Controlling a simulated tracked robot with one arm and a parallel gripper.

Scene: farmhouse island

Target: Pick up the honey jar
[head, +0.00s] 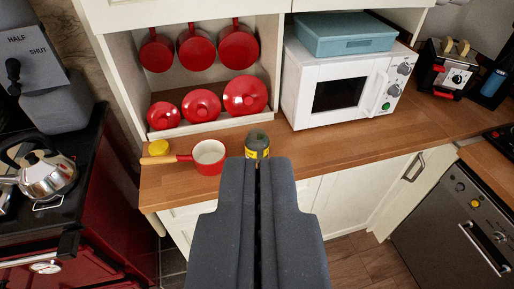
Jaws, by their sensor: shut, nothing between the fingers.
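A small jar (257,141) with a dark grey-green top and a yellow label stands on the wooden counter, just beyond my fingertips in the picture. It looks like the honey jar, but the label cannot be read. My gripper (258,162) points forward over the counter's front edge. Its two dark fingers are shut together with nothing between them. The fingertips hide the lower part of the jar, and I cannot tell whether they touch it.
A red saucepan (208,153) and a small yellow item (158,148) stand to the left on the counter (330,143). A white microwave (338,90) stands at the right. A kettle (48,172) is at far left.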

